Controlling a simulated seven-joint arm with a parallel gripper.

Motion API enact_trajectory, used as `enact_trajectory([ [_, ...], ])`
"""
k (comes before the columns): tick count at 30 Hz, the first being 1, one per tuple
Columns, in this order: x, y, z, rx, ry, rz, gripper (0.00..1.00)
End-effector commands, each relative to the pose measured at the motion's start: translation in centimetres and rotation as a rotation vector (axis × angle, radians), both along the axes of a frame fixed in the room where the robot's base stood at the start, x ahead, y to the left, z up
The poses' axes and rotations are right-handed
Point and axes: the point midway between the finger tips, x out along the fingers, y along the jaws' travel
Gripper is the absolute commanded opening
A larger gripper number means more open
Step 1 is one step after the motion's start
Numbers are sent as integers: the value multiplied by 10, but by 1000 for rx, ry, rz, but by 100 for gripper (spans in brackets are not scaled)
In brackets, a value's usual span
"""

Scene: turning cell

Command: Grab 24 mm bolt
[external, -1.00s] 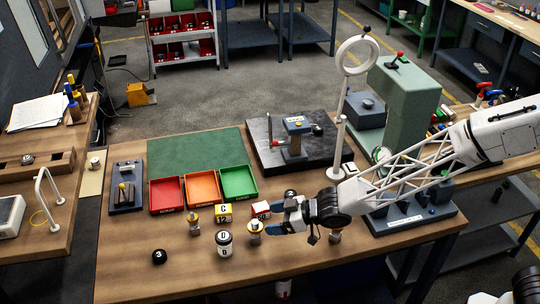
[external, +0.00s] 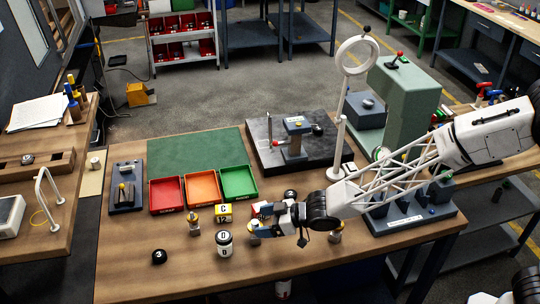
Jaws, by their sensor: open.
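Several small metal pieces with yellowish parts, which look like bolts, stand on the wooden bench: a left bolt (external: 193,222), a middle bolt (external: 254,234) and a right bolt (external: 336,234). No size marking is readable, so I cannot tell which is 24 mm. My gripper (external: 264,221) is open with blue-grey fingers, low over the bench and pointing left. Its fingers are at the middle bolt and partly cover it. I cannot tell whether they touch it.
Red (external: 167,179), orange (external: 202,173) and green (external: 239,169) trays stand behind. The front left bench is clear.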

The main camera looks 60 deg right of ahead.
Motion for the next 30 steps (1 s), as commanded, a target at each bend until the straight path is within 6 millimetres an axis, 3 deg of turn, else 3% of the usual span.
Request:
enact_trajectory([
  [14, 5, 2, -2, 0, 0, 0, 80],
  [30, 42, 17, -19, 1, 0, 0, 80],
])
